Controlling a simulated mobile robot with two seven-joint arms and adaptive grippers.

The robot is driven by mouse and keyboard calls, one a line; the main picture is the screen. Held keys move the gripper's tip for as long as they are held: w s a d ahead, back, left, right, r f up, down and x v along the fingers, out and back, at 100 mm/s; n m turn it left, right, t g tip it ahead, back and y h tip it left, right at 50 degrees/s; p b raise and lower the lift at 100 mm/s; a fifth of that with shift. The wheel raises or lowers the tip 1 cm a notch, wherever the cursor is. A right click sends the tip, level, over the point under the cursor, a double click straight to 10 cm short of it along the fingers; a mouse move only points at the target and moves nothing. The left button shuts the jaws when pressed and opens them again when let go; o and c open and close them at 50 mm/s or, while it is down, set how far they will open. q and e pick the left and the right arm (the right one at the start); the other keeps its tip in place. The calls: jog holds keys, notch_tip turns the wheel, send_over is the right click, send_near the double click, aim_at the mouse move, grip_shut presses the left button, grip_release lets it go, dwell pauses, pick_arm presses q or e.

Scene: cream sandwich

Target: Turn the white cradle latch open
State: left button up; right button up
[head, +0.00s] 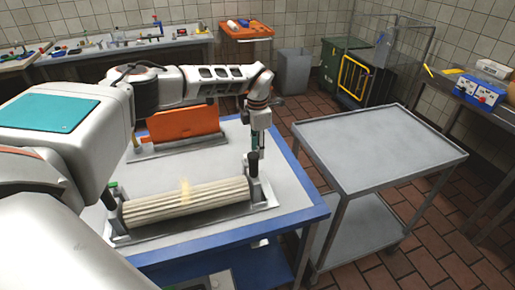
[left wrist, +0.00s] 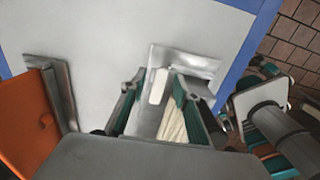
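The cradle (head: 215,212) is a grey metal stand on the table and bears a cream ribbed roller (head: 185,200). In the left wrist view the white latch (left wrist: 158,86) is a small upright bar at the cradle's end plate (left wrist: 200,66). The cream roller (left wrist: 172,122) shows below it. My left gripper (head: 256,155) points down at the cradle's right end. In the left wrist view its fingers (left wrist: 160,98) are apart, one on each side of the latch; I cannot tell whether they touch it. In the head view the gripper hides the latch. My right gripper is not visible.
An orange panel (head: 183,123) stands behind the cradle on the blue-edged table (head: 300,208). A grey cart (head: 375,150) stands to the right, apart from the table. Parts of my own body show at the right of the left wrist view.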

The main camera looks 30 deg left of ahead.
pick_arm(q)
notch_tip(320, 180, up, 12)
dwell(0.7)
dwell(0.4)
